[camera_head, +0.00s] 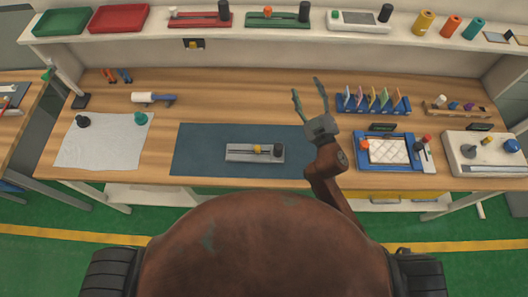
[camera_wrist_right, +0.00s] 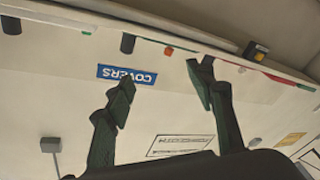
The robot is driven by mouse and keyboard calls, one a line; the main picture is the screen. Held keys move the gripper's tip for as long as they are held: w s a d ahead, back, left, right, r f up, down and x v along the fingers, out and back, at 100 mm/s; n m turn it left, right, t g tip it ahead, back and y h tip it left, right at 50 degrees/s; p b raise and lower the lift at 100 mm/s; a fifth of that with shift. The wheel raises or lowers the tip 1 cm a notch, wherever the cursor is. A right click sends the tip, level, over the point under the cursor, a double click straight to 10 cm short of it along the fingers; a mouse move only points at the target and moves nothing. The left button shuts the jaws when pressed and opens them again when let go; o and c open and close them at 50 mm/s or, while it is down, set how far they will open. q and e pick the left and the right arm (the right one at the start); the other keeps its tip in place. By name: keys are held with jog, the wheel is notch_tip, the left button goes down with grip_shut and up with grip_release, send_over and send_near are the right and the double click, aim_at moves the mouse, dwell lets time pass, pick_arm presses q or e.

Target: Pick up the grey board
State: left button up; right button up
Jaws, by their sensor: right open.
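The grey board (camera_head: 238,155) lies on the dark blue mat (camera_head: 200,150) in the middle of the workbench. It carries a yellow-tipped strip and a dark round knob at its right end. My right gripper (camera_head: 307,88) is up and to the right of the board in the head view, clearly apart from it, with its fingers spread and empty. The right wrist view shows the same open fingers (camera_wrist_right: 163,75) with nothing between them; the board is not in that view. My left gripper is not in view.
A blue rack (camera_head: 372,105), a blue tray (camera_head: 366,165) and a white device (camera_head: 485,165) stand at right. A shelf (camera_head: 150,25) holds trays and boards. An upside-down COVERS sign (camera_wrist_right: 127,75) shows in the wrist view.

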jog(key=s+a+r+n+g+y, duration=0.25)
jog(key=a+n+y, duration=0.2)
jog(key=a, duration=0.35)
jog(key=s+a+r+n+g+y, duration=0.2)
jog(key=s+a+n+g+y, duration=0.15)
jog(key=a+n, duration=0.3)
jog(key=s+a+r+n+g+y, duration=0.25)
jog(key=a+n+y, duration=0.25)
jog(key=a, duration=0.4)
jog(key=s+a+f+n+g+h, duration=0.1)
jog(key=s+a+f+n+g, duration=0.55)
jog(key=n+g, duration=0.2)
jog(key=n+g+h, duration=0.2)
jog(key=n+h, duration=0.2)
jog(key=h, duration=1.3)
send_near(279, 146)
jog(key=shift+m, duration=0.25)
jog(key=f, duration=0.5)
jog(key=shift+a+p, duration=0.3)
jog(key=shift+p, duration=0.1)
notch_tip(279, 146, down, 8)
jog(key=shift+r+p, duration=0.2)
jog(key=shift+p, duration=0.75)
